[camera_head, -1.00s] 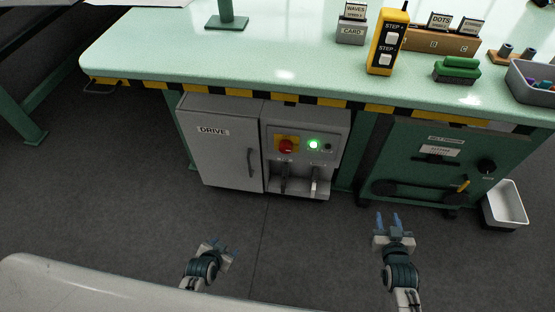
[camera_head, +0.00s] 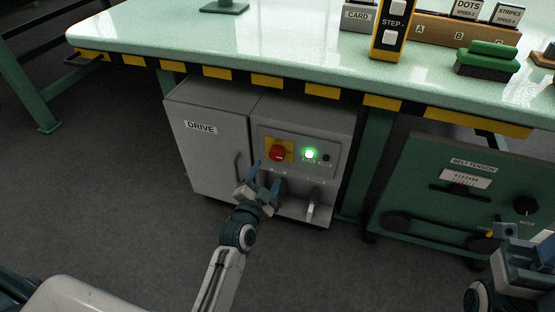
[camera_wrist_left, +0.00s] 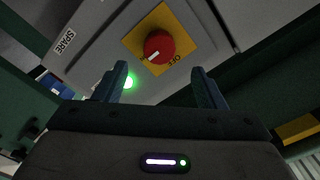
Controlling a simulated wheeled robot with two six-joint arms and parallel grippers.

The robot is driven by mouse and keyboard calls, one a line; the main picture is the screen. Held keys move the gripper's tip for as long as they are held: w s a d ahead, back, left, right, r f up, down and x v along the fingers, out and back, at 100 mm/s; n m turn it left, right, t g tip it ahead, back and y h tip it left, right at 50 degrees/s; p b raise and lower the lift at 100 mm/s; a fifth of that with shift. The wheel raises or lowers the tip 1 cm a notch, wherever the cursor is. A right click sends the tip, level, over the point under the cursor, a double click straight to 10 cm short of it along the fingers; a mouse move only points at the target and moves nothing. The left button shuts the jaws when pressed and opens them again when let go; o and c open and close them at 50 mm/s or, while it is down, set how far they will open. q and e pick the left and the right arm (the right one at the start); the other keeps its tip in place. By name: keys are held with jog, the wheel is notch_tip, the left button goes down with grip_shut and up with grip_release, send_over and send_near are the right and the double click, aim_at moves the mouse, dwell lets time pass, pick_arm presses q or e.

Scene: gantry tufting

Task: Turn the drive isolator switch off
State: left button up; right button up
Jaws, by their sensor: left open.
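The drive isolator switch is a red knob (camera_head: 278,153) on a yellow plate, on the panel of the grey DRIVE cabinet (camera_head: 210,150) under the table. In the left wrist view the red knob (camera_wrist_left: 158,44) sits just beyond the fingertips, roughly centred between them, with a white mark on its lower left edge. An OFF label shows on the plate. My left gripper (camera_head: 266,178) is open and empty, just below and in front of the knob, apart from it. My right gripper (camera_head: 525,245) is at the lower right, partly cut off by the frame edge.
A lit green lamp (camera_head: 309,154) is beside the knob. Levers (camera_head: 311,211) stand in a recess below it. The striped table edge (camera_head: 320,91) overhangs the cabinet. A green belt tension unit (camera_head: 450,200) stands to the right. The floor in front is clear.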

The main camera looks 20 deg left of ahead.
aim_at(275, 157)
pick_arm(q)
jog(key=w, duration=0.8)
jog(key=shift+d, duration=0.1)
jog(key=c, duration=1)
